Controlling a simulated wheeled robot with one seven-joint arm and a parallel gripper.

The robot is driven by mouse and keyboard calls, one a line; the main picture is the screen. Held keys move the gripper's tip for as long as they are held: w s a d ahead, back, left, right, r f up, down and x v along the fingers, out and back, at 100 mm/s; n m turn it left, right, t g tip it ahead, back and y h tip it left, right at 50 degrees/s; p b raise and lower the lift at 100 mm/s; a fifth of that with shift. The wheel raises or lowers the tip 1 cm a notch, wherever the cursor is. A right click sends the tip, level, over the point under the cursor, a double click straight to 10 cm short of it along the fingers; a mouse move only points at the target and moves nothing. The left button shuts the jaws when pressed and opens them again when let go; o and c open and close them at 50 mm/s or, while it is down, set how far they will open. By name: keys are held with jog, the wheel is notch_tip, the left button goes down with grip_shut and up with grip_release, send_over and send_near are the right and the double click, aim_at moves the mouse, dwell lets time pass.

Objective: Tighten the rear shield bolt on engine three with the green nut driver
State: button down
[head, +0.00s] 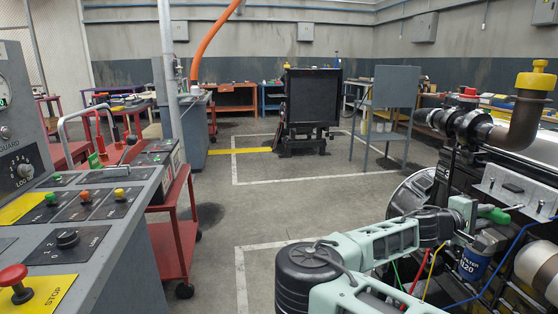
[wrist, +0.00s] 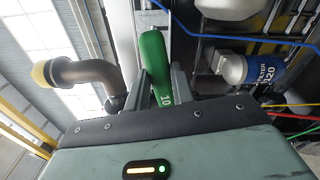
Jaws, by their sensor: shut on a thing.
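My gripper (head: 482,211) is at the side of the engine (head: 450,185) at the right of the head view. It is shut on the green nut driver (head: 494,214), whose thin shaft points right, toward a pale metal plate (head: 520,188) on the engine. In the wrist view the driver's green handle (wrist: 153,58) stands between the two fingers of my gripper (wrist: 160,84). Small bolts or studs show on the plate, one near its right end (head: 541,204). I cannot tell which is the rear shield bolt, or whether the driver touches one.
A blue filter (head: 473,262) and red, yellow and blue wires hang close below my gripper. An exhaust elbow (head: 522,115) with a yellow cap rises above the engine. A control console (head: 120,225) and red cart (head: 175,240) stand left. The middle floor is clear.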

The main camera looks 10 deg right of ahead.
aim_at(498, 210)
jog(key=shift+s+d+r+g, duration=0.15)
jog(key=shift+d+r, duration=0.2)
jog(key=shift+d, duration=0.25)
jog(key=shift+s+d+r+g, duration=0.15)
jog(key=shift+d+r, duration=0.15)
jog(key=shift+d, duration=0.25)
jog(key=shift+w+d, duration=0.1)
jog(key=shift+d, duration=0.55)
